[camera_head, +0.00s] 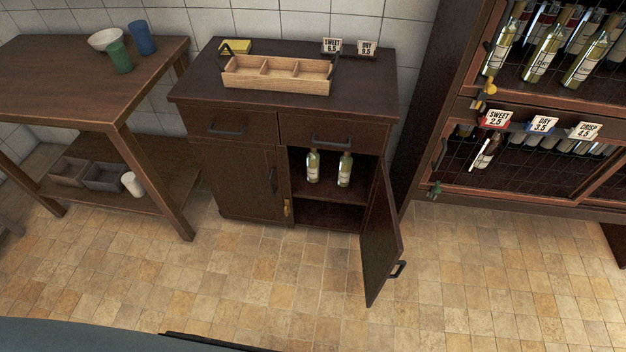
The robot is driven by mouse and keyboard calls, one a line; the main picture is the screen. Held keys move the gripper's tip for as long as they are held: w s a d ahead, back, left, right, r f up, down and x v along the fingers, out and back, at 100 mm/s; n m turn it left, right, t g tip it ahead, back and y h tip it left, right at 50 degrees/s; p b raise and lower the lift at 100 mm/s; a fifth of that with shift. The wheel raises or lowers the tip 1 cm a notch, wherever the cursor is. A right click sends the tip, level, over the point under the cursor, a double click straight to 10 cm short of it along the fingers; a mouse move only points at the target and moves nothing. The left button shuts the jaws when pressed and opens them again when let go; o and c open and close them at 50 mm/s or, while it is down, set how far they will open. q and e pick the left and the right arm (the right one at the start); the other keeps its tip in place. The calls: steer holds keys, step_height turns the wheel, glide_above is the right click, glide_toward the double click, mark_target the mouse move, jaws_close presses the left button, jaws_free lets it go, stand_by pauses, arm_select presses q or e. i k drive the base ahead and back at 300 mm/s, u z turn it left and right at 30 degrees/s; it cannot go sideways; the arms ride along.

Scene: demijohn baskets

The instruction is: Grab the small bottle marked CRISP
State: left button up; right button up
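Two small pale bottles with light labels stand upright on the upper shelf inside the open right side of the dark cabinet (230,170): a left bottle (313,166) and a right bottle (345,169). Their label text is too small to read. On the rack at the right, a sign reading CRISP 4.5 (588,130) hangs above the lower row, where bottles (570,146) lie behind the signs. Signs SWEET 2.5 (495,118) and DRY 3.5 (542,125) hang beside it. Neither of my grippers is in view.
The cabinet door (382,240) stands open into the room. A wooden compartment tray (277,83), a yellow block (237,47) and signs SWEET 6.5 and DRY 9.5 are on the cabinet top. A wooden table (75,85) stands at left. The tiled floor (250,290) in front is clear.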

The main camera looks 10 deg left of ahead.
mark_target(313, 156)
steer(key=u, duration=1.2)
steer(key=i, duration=1.75)
steer(key=z, duration=0.75)
